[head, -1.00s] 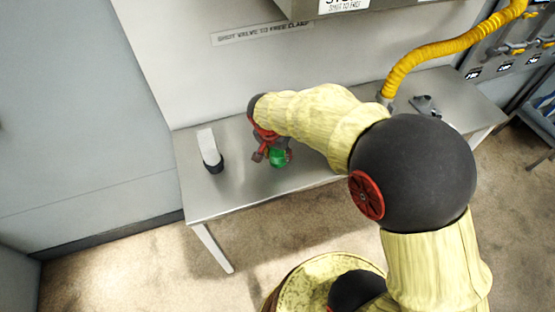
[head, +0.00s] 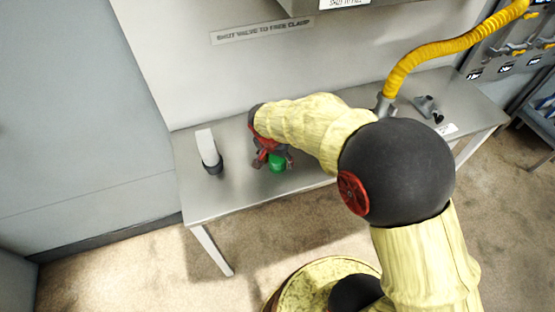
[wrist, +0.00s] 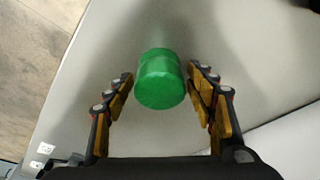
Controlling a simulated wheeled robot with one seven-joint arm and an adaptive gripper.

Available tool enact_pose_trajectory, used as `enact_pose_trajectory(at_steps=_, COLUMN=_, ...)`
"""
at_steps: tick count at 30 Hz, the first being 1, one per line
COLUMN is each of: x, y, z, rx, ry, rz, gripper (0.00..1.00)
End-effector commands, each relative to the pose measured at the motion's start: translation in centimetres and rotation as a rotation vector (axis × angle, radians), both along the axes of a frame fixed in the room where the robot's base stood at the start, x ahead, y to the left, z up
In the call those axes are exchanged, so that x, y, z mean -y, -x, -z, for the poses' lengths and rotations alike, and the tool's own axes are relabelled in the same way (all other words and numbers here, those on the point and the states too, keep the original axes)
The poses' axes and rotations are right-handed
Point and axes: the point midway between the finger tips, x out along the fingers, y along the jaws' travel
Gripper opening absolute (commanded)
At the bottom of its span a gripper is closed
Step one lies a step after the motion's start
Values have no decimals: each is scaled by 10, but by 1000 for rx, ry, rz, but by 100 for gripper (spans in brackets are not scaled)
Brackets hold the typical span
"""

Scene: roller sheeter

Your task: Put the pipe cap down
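The pipe cap is a green cylinder (head: 277,162) at the front middle of the grey metal bench (head: 225,200). It appears to stand on the bench top. In the wrist view the green cap (wrist: 160,80) sits between the two fingers of my gripper (wrist: 162,82). A narrow gap shows on each side, so the fingers are open around it and do not grip it. In the head view my gripper (head: 272,150) is just behind and above the cap, and it partly hides the cap's back side.
A yellow hose (head: 430,50) comes down to the bench at the right, near a dark fitting (head: 428,107). A labelled wall (head: 262,31) rises behind. Bench between white cylinder and cap is clear.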

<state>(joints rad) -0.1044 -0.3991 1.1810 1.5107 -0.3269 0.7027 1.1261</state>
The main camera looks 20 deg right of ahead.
Motion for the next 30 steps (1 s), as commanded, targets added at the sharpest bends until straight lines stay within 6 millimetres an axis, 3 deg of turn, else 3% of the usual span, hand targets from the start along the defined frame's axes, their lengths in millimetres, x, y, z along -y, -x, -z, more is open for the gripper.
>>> enact_pose_trajectory(at_steps=14, x=0, y=0, z=-7, rx=1, ry=-1, rz=0, gripper=61)
enact_pose_trajectory(at_steps=30, x=-19, y=19, z=-103, rx=1, ry=0, rz=0, gripper=61)
